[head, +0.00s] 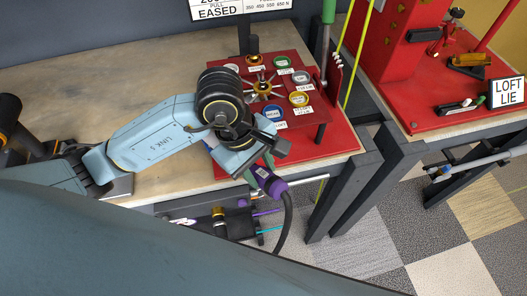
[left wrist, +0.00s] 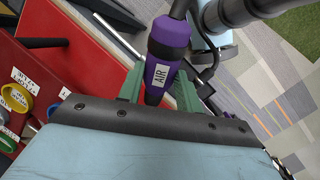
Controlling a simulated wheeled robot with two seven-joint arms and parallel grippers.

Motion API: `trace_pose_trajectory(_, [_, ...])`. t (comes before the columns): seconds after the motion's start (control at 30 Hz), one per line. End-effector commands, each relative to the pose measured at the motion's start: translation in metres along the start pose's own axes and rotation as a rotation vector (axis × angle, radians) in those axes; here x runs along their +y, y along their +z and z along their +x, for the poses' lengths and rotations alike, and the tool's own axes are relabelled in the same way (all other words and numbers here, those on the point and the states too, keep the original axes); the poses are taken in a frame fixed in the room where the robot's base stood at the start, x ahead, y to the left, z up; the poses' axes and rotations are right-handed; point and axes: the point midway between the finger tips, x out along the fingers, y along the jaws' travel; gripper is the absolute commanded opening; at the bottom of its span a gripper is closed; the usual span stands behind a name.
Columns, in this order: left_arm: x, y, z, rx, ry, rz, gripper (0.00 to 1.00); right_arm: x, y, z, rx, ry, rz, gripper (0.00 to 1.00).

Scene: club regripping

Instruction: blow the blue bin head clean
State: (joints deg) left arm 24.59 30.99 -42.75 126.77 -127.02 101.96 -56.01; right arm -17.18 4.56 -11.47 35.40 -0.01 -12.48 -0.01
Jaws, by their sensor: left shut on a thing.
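My left gripper (head: 261,170) is shut on a purple air nozzle with a white label, held over the front edge of the red stand. In the left wrist view the purple air nozzle (left wrist: 166,50) reads "AIR" and sits between the green fingers of the left gripper (left wrist: 158,88). A dark hose hangs from the nozzle (head: 272,184). The blue-rimmed bin (head: 275,112) is on the red stand, just behind my left wrist. Whether a club head is in it is too small to tell. My right gripper is not in view.
The red stand (head: 310,143) carries several other coloured rims, including a green one (head: 282,62) and a yellow one (head: 299,98). A green-handled tool (head: 328,12) stands upright at its back right. The wooden bench top (head: 150,80) is clear at left.

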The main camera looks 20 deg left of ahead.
Motion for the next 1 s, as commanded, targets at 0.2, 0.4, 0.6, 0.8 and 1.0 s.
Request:
trace_pose_trajectory(0.2, [-0.002,-0.022,0.004,0.002,-0.001,-0.003,0.17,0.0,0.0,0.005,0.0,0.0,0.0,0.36])
trace_pose_trajectory(0.4, [-0.002,-0.044,0.005,0.001,0.0,0.0,0.17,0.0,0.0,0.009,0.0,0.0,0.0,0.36])
trace_pose_trajectory(0.6, [-0.003,-0.06,0.006,0.001,0.0,0.001,0.17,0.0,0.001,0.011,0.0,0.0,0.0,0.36])
trace_pose_trajectory(0.8, [-0.003,-0.067,0.006,0.001,0.001,0.002,0.17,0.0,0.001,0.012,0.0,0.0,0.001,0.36])
trace_pose_trajectory(1.0, [-0.003,-0.067,0.006,0.001,0.0,0.003,0.17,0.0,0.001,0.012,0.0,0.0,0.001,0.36])
